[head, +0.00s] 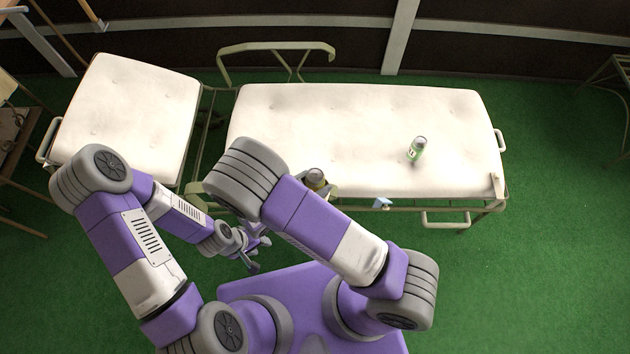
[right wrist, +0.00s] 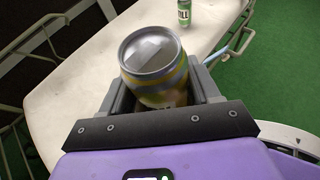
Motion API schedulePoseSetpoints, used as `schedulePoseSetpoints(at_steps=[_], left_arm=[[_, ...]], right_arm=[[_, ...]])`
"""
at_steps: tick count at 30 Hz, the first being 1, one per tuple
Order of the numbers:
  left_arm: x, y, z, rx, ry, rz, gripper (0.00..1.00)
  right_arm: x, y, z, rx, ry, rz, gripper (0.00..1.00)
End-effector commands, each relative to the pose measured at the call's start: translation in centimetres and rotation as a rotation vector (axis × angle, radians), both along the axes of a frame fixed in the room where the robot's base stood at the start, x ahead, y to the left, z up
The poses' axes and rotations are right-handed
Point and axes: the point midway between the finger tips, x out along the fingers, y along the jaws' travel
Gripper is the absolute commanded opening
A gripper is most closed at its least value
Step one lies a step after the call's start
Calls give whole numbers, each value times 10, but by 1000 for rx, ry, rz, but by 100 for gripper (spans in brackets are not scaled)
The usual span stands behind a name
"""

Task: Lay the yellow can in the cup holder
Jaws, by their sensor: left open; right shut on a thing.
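The yellow can (right wrist: 155,65) is silver on top and stands between the fingers of my right gripper (right wrist: 163,90), which is shut on it. In the head view the can (head: 317,178) shows beside my right arm, near the front edge of the long lounger; the arm hides most of that gripper. My left gripper (head: 254,250) is open and empty, low in front of the loungers. A small pale-blue fitting (head: 382,203) sits at the lounger's front edge, right of the can; I cannot tell if it is the cup holder.
A shorter white-cushioned seat (head: 140,105) is at the left. Metal rails edge both. Open green floor (head: 540,260) lies to the right.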

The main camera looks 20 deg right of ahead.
Motion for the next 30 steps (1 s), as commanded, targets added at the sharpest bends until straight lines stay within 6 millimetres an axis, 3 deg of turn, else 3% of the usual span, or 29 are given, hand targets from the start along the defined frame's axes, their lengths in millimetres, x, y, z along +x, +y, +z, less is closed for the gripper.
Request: schedulePoseSetpoints(at_steps=[12,13,18,24,26,30], left_arm=[[0,0,-5,0,0,0,43],[0,0,-5,0,0,0,43],[0,0,-4,0,0,0,43],[0,0,-4,0,0,0,43],[0,0,-4,0,0,0,43],[0,0,-4,0,0,0,43]], right_arm=[[0,0,-6,0,-1,0,19],[0,0,-5,0,-1,0,66],[0,0,-5,-1,0,0,91],[0,0,-5,0,0,0,91],[0,0,-6,1,0,0,100],[0,0,-6,1,0,0,100]])
